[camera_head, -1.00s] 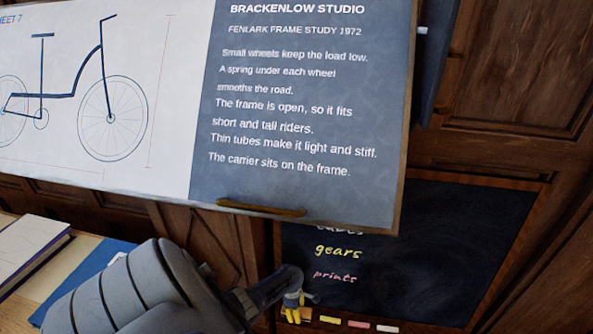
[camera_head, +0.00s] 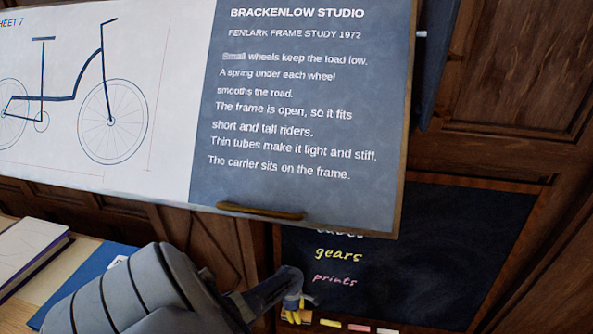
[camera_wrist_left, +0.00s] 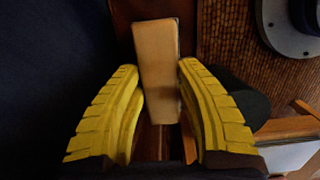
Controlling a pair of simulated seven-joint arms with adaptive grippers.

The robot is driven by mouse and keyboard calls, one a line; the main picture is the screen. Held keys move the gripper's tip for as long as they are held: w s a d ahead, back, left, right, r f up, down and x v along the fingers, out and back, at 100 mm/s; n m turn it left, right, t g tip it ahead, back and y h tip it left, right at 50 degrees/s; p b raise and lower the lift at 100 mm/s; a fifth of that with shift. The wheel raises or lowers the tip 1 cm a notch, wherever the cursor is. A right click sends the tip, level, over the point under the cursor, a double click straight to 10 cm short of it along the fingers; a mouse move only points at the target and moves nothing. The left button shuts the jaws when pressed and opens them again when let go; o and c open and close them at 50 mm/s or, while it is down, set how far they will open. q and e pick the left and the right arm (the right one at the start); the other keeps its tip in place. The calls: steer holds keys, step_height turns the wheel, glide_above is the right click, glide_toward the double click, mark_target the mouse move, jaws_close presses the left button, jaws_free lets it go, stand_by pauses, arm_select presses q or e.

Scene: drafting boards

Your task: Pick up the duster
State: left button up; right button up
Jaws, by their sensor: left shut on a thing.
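The duster is a pale tan block (camera_wrist_left: 157,55) standing between the yellow fingers of my left gripper (camera_wrist_left: 158,85) in the left wrist view. The fingers are shut on its sides. In the head view my left gripper (camera_head: 293,303) reaches down to the chalk ledge at the foot of the blackboard (camera_head: 430,250). A small orange-tan part of the duster (camera_head: 290,318) shows just below the fingertips there. I cannot tell whether it still touches the ledge. My right gripper is in neither view.
Yellow chalk (camera_head: 330,323), pink chalk (camera_head: 358,327) and white chalk (camera_head: 387,330) lie in a row right of the duster. The large drawing board (camera_head: 300,190) overhangs the blackboard's upper left. Books and a blue folder (camera_head: 85,285) lie at lower left.

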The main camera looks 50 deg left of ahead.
arm_select(q)
step_height(320, 180, up, 19)
stand_by(0.8)
steer(key=shift+r, duration=0.1)
steer(key=o, duration=0.5)
steer(key=c, duration=0.4)
steer(key=shift+c, duration=0.2)
